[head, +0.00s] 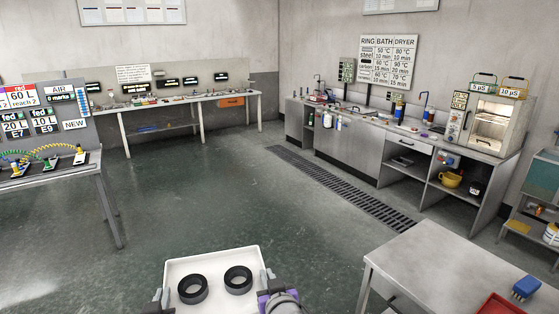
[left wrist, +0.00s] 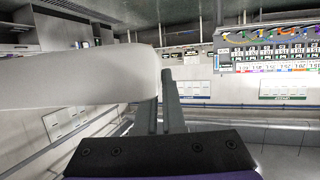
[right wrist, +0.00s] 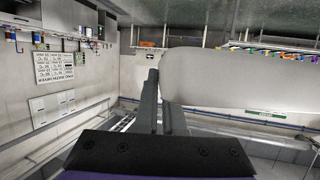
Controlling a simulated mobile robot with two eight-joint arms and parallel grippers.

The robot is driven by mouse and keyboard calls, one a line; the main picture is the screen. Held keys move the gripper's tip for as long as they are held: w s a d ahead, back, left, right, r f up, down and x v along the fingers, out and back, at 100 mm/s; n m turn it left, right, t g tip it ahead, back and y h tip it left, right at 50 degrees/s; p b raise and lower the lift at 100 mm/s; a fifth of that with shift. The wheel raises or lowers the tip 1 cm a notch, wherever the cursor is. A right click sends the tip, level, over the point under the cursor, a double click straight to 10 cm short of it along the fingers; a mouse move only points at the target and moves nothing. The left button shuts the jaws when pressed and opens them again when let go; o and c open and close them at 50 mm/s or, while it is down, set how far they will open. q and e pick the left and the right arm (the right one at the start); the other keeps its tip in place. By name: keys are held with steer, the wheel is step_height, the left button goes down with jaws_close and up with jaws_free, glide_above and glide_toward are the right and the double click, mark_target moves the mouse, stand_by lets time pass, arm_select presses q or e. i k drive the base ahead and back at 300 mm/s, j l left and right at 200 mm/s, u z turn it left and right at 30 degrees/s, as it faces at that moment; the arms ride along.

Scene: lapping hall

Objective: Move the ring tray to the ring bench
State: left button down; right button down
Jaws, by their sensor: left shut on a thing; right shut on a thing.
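The white ring tray (head: 212,262) is at the bottom of the head view, with two black rings (head: 193,289) lying apart in it. My left gripper (head: 158,295) is shut on the tray's left side. My right gripper (head: 266,277) is shut on its right side. The tray's pale wall fills the left of the left wrist view (left wrist: 80,80) and the right of the right wrist view (right wrist: 240,80). The tray's near edge is cut off by the frame. I cannot tell for sure which bench is the ring bench.
A long bench (head: 190,99) runs along the back left wall. A counter (head: 345,145) under a ring bath dryer sign (head: 387,62) stands at the right, with a floor grate (head: 340,185) before it. A grey table (head: 450,262) is near right. The middle floor is clear.

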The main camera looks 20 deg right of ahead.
mark_target(427, 268)
steer(key=i, duration=3.45)
steer(key=i+j+z, duration=0.1)
steer(key=i+z, duration=0.35)
steer(key=z, duration=2.75)
